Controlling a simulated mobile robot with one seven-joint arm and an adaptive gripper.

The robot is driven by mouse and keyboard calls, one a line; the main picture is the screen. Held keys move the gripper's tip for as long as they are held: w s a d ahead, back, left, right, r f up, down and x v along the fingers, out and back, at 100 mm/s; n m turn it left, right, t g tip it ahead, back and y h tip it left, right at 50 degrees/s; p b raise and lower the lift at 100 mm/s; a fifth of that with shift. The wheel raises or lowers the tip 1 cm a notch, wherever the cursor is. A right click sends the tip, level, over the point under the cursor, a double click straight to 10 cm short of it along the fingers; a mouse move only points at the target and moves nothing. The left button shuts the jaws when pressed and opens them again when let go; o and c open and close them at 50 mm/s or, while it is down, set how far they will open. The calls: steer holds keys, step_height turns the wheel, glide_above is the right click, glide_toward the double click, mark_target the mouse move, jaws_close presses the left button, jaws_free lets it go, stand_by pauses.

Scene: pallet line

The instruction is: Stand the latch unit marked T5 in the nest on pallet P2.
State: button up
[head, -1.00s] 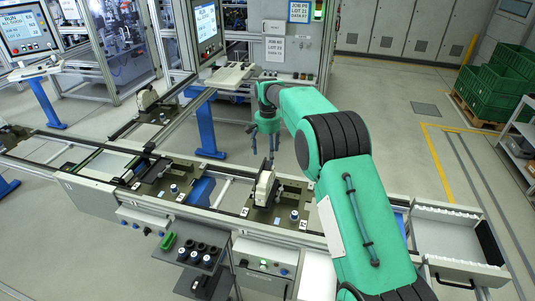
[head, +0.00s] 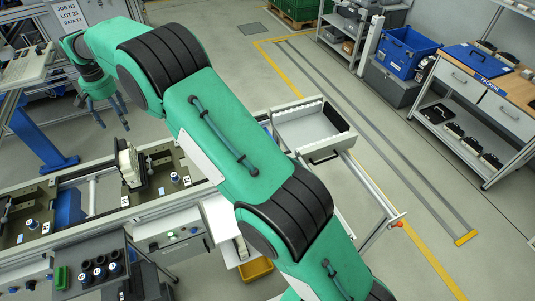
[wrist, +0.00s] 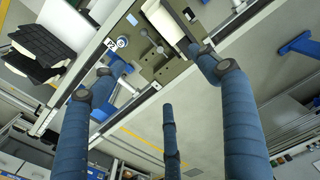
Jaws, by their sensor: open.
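A cream and black latch unit (head: 128,160) stands on a dark pallet (head: 168,166) on the line in the head view. A cream block (wrist: 163,18) on a pallet (wrist: 160,65) shows at the top of the wrist view. I cannot read a T5 mark on any unit. My gripper (head: 106,108), with blue fingers, hangs open and empty behind the line, apart from the unit. The fingers also show in the wrist view (wrist: 168,85).
A second pallet (head: 14,225) lies at the left. A grey open drawer (head: 305,128) ends the line at the right. A packing bench (head: 490,80) with several dark units, a blue crate (head: 408,50) and a shelf stand at the far right. The floor between is clear.

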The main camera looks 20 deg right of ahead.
steer(key=s+d+r+t, duration=0.1)
steer(key=s+d+r, duration=0.3)
steer(key=d+r, duration=0.35)
steer(key=s+d+r, duration=0.4)
steer(key=d+r, duration=0.3)
steer(key=r, duration=0.1)
steer(key=s+d+r+t, duration=0.2)
steer(key=s+d+r, duration=0.6)
steer(key=s+d, duration=0.45)
steer(key=s+d+r, duration=0.1)
steer(key=s+d, duration=0.3)
steer(key=s, duration=0.4)
steer(key=s+d+r, duration=0.1)
steer(key=s+d, duration=0.3)
steer(key=s, duration=0.4)
steer(key=s+d+f+t, duration=0.1)
steer(key=s+d+f, duration=0.2)
steer(key=s, duration=0.5)
steer(key=s+d+f+t, duration=0.1)
steer(key=s+d+f, duration=0.2)
steer(key=s, duration=0.6)
steer(key=shift+d+f, duration=0.2)
steer(key=shift+f, duration=0.6)
steer(key=shift+s+f, duration=0.1)
step_height(320, 180, down, 18)
steer(key=b, duration=1.7)
steer(key=shift+r+b, duration=0.2)
steer(key=shift+b, duration=0.2)
